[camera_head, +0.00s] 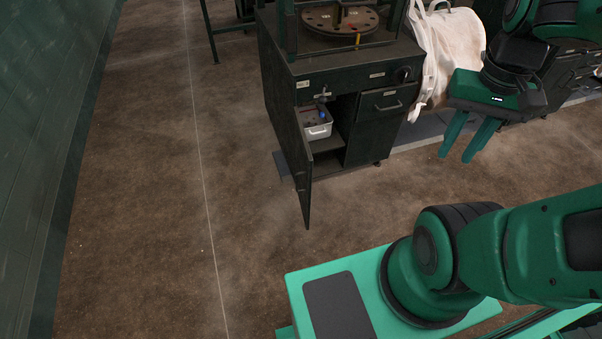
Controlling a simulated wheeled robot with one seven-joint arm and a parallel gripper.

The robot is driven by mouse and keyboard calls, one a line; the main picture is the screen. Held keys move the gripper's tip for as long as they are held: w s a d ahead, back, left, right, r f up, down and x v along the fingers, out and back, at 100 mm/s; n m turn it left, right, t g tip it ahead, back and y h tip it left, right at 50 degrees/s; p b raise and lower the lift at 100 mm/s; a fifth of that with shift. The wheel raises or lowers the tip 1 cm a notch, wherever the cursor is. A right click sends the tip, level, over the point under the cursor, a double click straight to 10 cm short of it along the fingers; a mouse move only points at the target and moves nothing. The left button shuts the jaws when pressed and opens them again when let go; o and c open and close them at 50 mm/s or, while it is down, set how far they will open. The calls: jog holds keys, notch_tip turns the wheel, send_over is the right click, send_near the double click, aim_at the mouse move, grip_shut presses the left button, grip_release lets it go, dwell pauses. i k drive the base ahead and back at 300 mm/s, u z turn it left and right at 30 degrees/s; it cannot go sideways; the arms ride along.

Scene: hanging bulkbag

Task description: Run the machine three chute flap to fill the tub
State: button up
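A small white tub (319,132) sits on a shelf inside the open-fronted cabinet of a dark machine (335,75). A blue item and other small dark items show in the tub. A small grey fitting (322,96) is on the machine front just above it; I cannot tell whether this is the chute flap. No machine number is readable. My gripper (456,157) is at the upper right, fingers pointing down, apart and empty. It is in front of a white bulk bag (452,45) and to the right of the machine.
The cabinet door (302,165) stands open toward me. A closed drawer front (388,101) and a dark knob (403,74) are to the right of the opening. A round plate (340,20) tops the machine. Brown floor (150,200) is clear at left, beside a green wall (40,120).

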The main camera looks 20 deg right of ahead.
aim_at(322, 114)
jog(key=i, duration=0.9)
jog(key=u, duration=0.1)
